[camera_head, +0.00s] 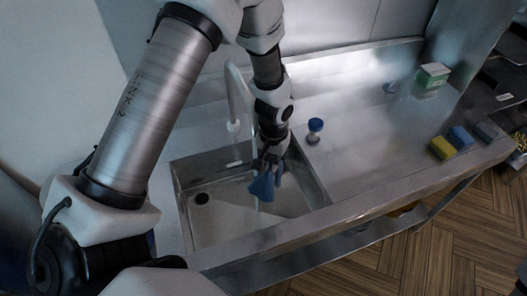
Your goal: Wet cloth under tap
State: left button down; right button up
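My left gripper (268,160) hangs over the right part of the sink (225,224), pointing down. It is shut on a blue cloth (262,187), which hangs from the fingers inside the basin opening. The tap (233,110) stands at the back of the sink, with its spout end just left of my gripper. A thin pale line shows just below the cloth; I cannot tell for certain whether it is running water. My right gripper is not in view.
A blue-capped container (315,126) stands on the steel counter (365,150) right of the sink. A green and white box (432,75) stands at the back right. A yellow sponge (442,148) and a blue sponge (461,137) lie near the right edge. The middle of the counter is clear.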

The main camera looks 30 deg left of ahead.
pick_arm(q)
jog(key=shift+s+d+r, duration=0.1)
jog(key=shift+s+d, duration=0.15)
jog(key=shift+d, duration=0.65)
jog(key=shift+s+d+f, duration=0.1)
jog(key=shift+s+d, duration=0.2)
jog(key=shift+d, duration=0.55)
jog(key=shift+s+d+r, duration=0.1)
jog(key=shift+s+d, duration=0.15)
jog(key=shift+d, duration=0.65)
